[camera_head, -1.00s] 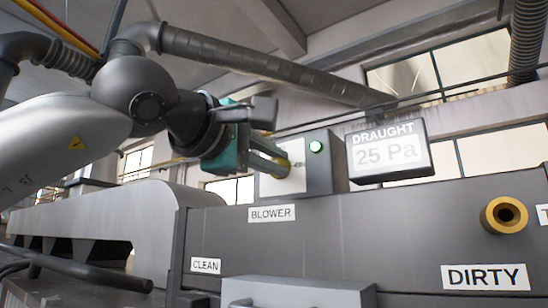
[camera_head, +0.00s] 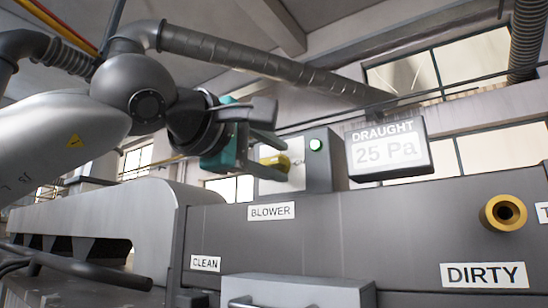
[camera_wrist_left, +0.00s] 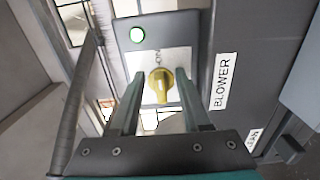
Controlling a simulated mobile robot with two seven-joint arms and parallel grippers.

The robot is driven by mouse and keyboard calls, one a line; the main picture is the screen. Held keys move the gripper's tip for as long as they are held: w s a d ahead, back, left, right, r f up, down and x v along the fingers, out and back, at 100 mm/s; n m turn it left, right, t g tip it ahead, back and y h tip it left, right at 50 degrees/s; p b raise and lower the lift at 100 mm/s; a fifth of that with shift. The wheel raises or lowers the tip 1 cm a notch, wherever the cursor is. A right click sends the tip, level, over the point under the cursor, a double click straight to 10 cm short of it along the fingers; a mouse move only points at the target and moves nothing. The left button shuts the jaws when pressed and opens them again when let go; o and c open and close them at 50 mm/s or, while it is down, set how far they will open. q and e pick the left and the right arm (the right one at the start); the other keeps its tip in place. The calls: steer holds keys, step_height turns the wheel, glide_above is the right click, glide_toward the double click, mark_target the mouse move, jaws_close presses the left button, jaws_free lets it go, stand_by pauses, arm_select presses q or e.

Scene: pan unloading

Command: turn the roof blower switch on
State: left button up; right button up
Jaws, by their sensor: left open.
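The yellow blower switch knob (camera_head: 275,162) sits on the pale plate of a grey box above the BLOWER label (camera_head: 271,211). In the left wrist view, the knob (camera_wrist_left: 160,86) lies between my left gripper's fingers (camera_wrist_left: 159,92), with gaps on both sides. Its narrow end points towards small lettering on the plate, which looks like ON. My left gripper (camera_head: 284,160) is open at the knob. My right gripper is not in view.
A draught display (camera_head: 388,149) reading 25 Pa stands right of the switch box. A brass-coloured round fitting (camera_head: 503,213) and a DIRTY label (camera_head: 485,276) are on the grey panel at right. A CLEAN label (camera_head: 205,263) is at lower left. Ducts run overhead.

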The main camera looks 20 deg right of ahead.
arm_select(q)
steer(key=b+v, duration=0.4)
steer(key=v, duration=1.1)
steer(key=shift+b, duration=0.4)
steer(key=shift+f, duration=0.1)
